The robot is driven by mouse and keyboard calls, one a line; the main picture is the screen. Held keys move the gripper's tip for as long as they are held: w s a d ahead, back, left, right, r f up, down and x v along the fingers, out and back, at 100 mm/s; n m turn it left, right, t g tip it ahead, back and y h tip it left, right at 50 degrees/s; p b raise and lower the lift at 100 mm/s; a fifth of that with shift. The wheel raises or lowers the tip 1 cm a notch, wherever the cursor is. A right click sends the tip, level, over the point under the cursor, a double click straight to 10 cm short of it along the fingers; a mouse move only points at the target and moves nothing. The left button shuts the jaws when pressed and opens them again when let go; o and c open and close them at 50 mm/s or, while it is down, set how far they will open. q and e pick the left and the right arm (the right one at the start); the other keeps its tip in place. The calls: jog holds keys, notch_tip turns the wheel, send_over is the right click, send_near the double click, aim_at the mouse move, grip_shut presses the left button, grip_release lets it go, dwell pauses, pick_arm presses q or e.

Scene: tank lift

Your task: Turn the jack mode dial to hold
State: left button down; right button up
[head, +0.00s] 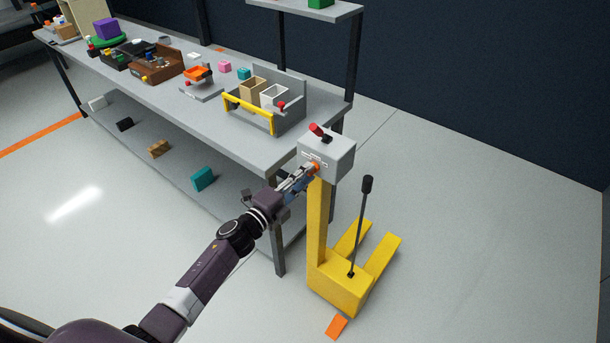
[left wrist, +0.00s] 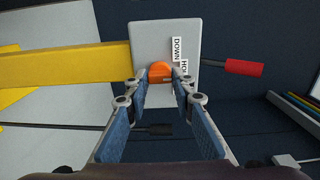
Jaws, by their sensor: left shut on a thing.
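The yellow jack (head: 341,279) stands on the floor at the right end of the workbench. Its grey control box (head: 327,156) sits on top of the yellow post. The orange mode dial (head: 314,168) is on the front of the box and also shows in the left wrist view (left wrist: 160,72). Beside it are labels (left wrist: 178,62) reading DOWN and, partly hidden, HOLD. A red-handled lever (head: 320,132) sticks out of the box. My left gripper (head: 308,172) reaches the dial and is shut on it, one finger at each side. The dial's exact pointing is unclear. My right gripper is not in view.
The workbench (head: 225,110) carries bins, a grey tray with a yellow handle (head: 249,108) and several small items. A black pump handle (head: 364,210) rises from the jack base. The floor to the right is clear.

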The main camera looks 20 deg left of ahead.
pick_arm(q)
jog(key=shift+a, duration=0.1)
jog(key=c, duration=1.6)
grip_release()
jog(key=shift+s, duration=0.1)
jog(key=v, duration=1.1)
jog(key=shift+s+a, duration=0.15)
jog(key=shift+s, duration=0.25)
